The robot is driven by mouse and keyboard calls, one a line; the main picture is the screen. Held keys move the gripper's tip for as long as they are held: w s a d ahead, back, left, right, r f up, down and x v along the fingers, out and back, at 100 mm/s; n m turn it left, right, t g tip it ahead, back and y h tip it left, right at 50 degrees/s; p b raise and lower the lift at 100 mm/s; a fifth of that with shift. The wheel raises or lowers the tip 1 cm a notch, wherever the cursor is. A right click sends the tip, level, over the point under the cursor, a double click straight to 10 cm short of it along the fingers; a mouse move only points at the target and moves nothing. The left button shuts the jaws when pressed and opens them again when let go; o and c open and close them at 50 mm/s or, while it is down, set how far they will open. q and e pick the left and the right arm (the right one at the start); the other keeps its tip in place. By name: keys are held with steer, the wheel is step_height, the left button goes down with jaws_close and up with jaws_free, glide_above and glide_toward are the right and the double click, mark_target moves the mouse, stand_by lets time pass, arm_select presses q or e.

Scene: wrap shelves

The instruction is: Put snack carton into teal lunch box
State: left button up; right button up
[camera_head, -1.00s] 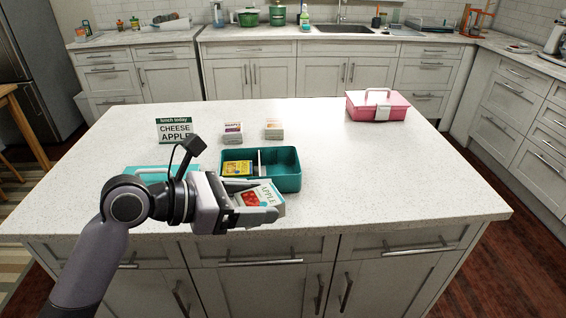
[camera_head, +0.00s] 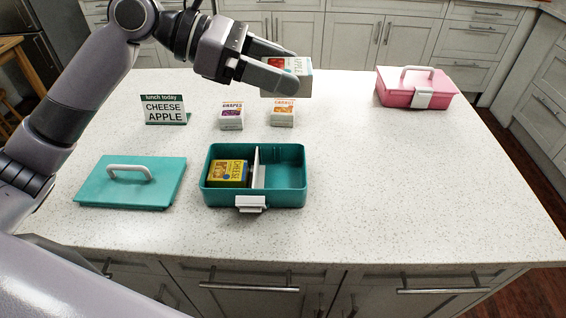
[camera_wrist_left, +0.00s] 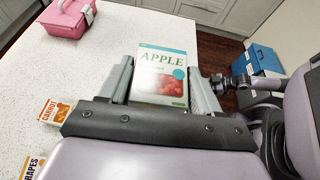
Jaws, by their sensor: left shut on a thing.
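My left gripper (camera_head: 268,68) is shut on the apple carton (camera_head: 298,72), a white box with a red picture, and holds it in the air beyond the teal lunch box. In the left wrist view the apple carton (camera_wrist_left: 162,78) sits upright between the two fingers, its APPLE label showing. The teal lunch box (camera_head: 254,199) is open on the counter, with a white divider (camera_head: 257,170). A yellow cheese carton (camera_head: 228,173) lies in its left compartment; the right compartment is empty. The sign (camera_head: 164,109) reads "lunch today, CHEESE, APPLE". My right gripper is not in view.
The teal lid (camera_head: 130,187) with a white handle lies left of the box. The grapes carton (camera_head: 231,116) and carrot carton (camera_head: 282,113) stand behind the box. A closed pink lunch box (camera_head: 402,93) is at the back right. The counter's right side is clear.

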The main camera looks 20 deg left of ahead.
arm_select(q)
step_height(320, 180, down, 18)
steer(key=shift+s+r+b, duration=0.1)
steer(key=shift+b, duration=0.8)
steer(key=o, duration=0.8)
steer(key=shift+a, duration=0.1)
steer(key=b+v, duration=0.1)
steer(key=v, duration=1)
steer(key=shift+s+a+r, duration=0.15)
steer(key=shift+a+r, duration=0.05)
steer(key=shift+a, duration=0.15)
